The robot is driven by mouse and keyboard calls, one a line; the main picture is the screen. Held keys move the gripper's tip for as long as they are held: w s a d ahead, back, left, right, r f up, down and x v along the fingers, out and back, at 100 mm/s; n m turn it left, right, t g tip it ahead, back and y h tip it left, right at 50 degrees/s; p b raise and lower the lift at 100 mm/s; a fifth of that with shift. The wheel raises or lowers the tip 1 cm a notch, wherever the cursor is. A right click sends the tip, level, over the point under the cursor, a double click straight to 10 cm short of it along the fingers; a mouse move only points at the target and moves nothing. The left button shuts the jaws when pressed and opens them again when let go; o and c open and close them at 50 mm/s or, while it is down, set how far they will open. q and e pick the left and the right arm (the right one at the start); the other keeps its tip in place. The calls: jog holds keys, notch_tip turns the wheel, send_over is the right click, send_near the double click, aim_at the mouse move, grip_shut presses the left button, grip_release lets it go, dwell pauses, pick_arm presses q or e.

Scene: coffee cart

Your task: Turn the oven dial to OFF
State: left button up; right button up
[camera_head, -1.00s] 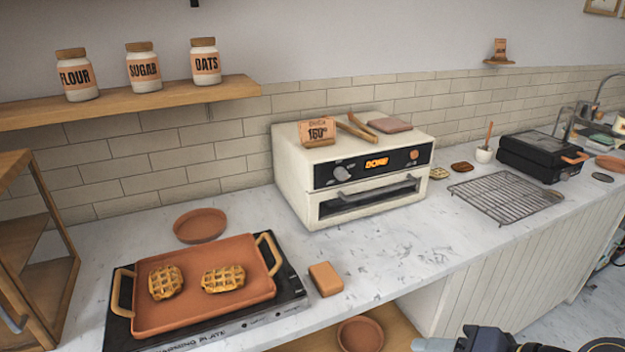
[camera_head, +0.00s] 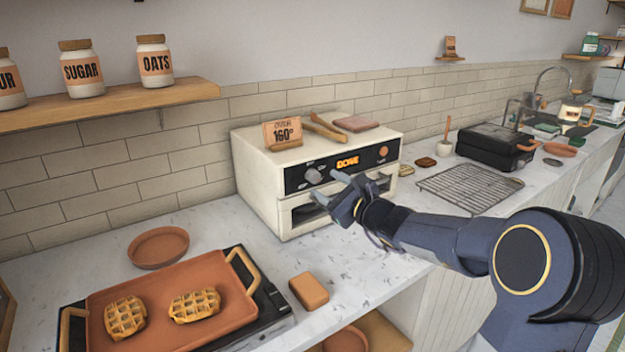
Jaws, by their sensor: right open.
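The oven (camera_head: 258,182) is a cream countertop box with a black control panel. Its grey dial (camera_head: 313,176) sits at the left of the panel, beside an orange lit display (camera_head: 347,161) that reads DONE. I cannot read the dial's setting. My right gripper (camera_head: 325,188) is open in front of the oven, its fingertips just below and right of the dial, and no contact shows. My right gripper hides part of the oven door and its handle. My left gripper is not in view.
A terracotta tray with two waffles (camera_head: 235,321) stands on the warming plate at the front left. A sponge-like block (camera_head: 309,290) and a round dish (camera_head: 159,247) lie nearby. A wire rack (camera_head: 470,188) and black waffle maker (camera_head: 495,147) stand to the right.

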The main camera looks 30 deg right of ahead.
aim_at(317, 178)
jog(key=w, duration=0.4)
jog(key=shift+a+p, duration=0.25)
jog(key=shift+p, duration=0.05)
